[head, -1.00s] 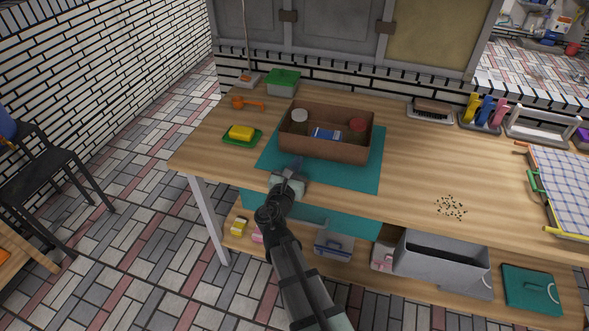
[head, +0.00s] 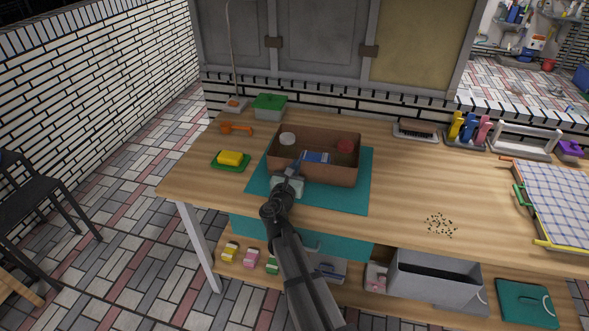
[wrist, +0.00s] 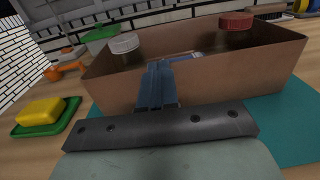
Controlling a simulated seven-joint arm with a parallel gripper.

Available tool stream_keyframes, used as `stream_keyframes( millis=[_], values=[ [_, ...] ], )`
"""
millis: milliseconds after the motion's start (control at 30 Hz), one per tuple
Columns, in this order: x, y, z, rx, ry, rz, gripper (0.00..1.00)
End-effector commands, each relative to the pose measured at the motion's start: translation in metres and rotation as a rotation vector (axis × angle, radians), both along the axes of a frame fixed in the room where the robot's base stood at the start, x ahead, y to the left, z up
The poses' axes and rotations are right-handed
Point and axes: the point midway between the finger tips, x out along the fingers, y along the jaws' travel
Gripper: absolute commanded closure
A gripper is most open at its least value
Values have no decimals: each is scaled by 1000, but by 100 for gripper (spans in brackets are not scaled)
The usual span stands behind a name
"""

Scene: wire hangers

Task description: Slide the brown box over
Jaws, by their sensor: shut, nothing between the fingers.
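The brown box (head: 325,175) is an open-topped tray standing on a teal mat (head: 354,190) on the wooden table. It holds a white-lidded jar (head: 287,139), a red-lidded jar (head: 345,146) and a blue and white item (head: 315,157). In the wrist view the box's near wall (wrist: 225,85) fills the middle. My gripper (head: 295,169) is shut and empty at the near side of the box, left of its middle. In the wrist view its fingers (wrist: 156,84) stand against or just before the near wall; contact is hard to tell.
A yellow sponge (head: 230,158) on a green dish lies left of the box. An orange tool (head: 236,128) and a green-lidded container (head: 269,107) are behind it. Dark crumbs (head: 440,224) lie to the right. The table right of the mat is mostly clear.

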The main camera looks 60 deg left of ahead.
Motion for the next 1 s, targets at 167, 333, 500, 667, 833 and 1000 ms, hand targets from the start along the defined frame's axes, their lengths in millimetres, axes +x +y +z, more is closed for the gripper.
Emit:
stream_keyframes(
  millis=[167, 333, 500, 667, 833, 1000],
  values=[
    [2, 2, 0, 0, 0, -1, 100],
    [19, 19, -1, 0, 0, -4, 100],
    [50, 49, -1, 0, 0, -4, 100],
    [70, 68, -1, 1, 1, -2, 100],
    [72, 67, 0, 1, 1, -2, 100],
    [71, 67, 0, 0, 0, -1, 100]
  ],
)
